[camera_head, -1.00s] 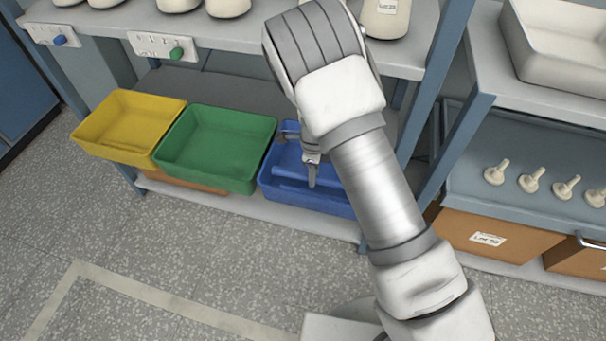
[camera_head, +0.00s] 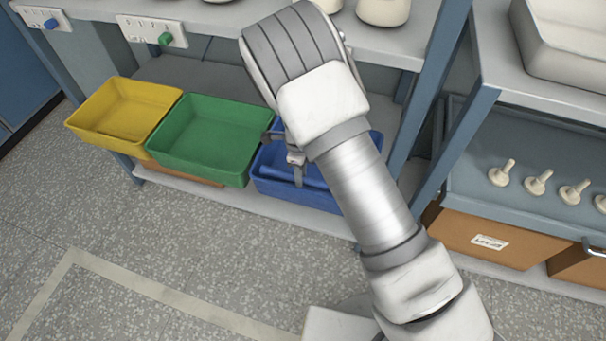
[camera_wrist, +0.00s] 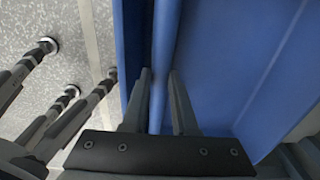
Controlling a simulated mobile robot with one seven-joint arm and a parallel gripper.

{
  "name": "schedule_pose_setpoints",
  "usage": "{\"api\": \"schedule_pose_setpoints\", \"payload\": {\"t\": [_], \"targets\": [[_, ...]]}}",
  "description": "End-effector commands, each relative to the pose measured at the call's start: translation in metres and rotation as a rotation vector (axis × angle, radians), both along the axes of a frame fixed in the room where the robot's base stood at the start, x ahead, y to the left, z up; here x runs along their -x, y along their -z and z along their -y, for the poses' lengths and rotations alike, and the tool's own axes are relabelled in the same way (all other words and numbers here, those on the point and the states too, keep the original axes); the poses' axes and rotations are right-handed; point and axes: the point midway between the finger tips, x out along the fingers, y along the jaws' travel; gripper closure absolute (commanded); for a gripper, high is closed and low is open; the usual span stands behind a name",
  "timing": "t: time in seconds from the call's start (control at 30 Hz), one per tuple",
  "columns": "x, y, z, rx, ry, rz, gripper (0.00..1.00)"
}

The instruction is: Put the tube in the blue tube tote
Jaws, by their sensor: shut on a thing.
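The blue tube tote (camera_head: 285,193) stands at the right end of a row of three totes on the low shelf, partly hidden behind my arm. My gripper (camera_head: 298,172) points down within the tote's outline in the head view. In the wrist view my gripper (camera_wrist: 156,88) has its two fingers on either side of a slim blue tube (camera_wrist: 166,35) and is shut on it. The tube runs away from the fingers along the blue tote wall (camera_wrist: 220,50). Whether the tube touches the tote cannot be told.
A green tote (camera_head: 205,172) stands directly left of the blue one, and a yellow tote (camera_head: 100,143) further left. The upper shelf (camera_head: 225,42) overhangs behind them. A blue rack post (camera_head: 445,140) stands to the right. The floor in front is clear.

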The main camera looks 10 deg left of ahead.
Motion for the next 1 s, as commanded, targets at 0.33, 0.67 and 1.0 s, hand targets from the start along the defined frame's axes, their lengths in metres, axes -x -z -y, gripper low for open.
{"api": "schedule_pose_setpoints", "payload": {"t": [0.33, 0.67, 1.0], "targets": [[0.0, 0.008, 0.0, 0.0, -0.001, 0.0, 1.0], [0.0, 0.012, 0.0, 0.0, -0.001, 0.0, 0.63], [0.0, 0.012, 0.0, 0.0, -0.001, 0.0, 0.43]]}}
